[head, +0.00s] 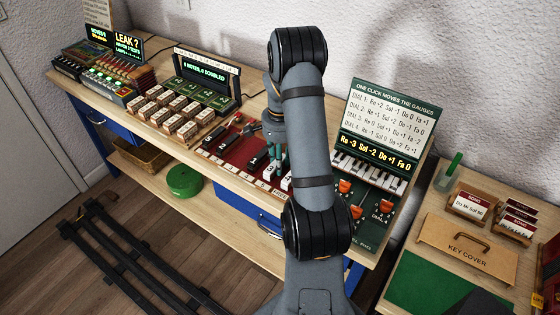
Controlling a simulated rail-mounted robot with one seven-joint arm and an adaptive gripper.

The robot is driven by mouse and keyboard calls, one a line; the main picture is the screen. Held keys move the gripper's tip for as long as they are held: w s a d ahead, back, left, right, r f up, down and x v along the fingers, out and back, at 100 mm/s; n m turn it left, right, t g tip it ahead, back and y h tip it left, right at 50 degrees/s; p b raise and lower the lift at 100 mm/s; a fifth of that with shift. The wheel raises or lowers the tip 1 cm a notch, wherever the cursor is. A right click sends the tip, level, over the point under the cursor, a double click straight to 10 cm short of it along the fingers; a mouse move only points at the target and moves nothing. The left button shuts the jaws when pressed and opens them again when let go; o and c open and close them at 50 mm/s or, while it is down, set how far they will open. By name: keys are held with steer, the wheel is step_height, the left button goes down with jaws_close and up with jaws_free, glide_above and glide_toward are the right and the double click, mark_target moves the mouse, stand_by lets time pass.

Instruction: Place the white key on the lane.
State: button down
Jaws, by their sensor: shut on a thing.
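My gripper (277,163) points down over the red board (236,148) in the middle of the bench, and my own arm hides part of it. Its teal fingers are shut on a white key, low at the board's front side. Two white pieces show by the fingertips, one at their left (269,173) and one at their right (287,184). I cannot tell clearly which of them is between the fingers, or whether the held key touches the board. The lanes end in a pale strip of numbered labels (233,171) along the board's front edge.
Black keys (255,161) lie on the board left of my gripper. Wooden blocks (170,113) stand further left. A key cover (467,248) lies on the right-hand table. My arm blocks the view behind it.

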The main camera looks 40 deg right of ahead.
steer(key=shift+f, duration=0.15)
steer(key=c, duration=1.4)
jaws_free()
steer(key=shift+o, duration=0.2)
step_height(320, 180, up, 12)
steer(key=shift+r, duration=0.25)
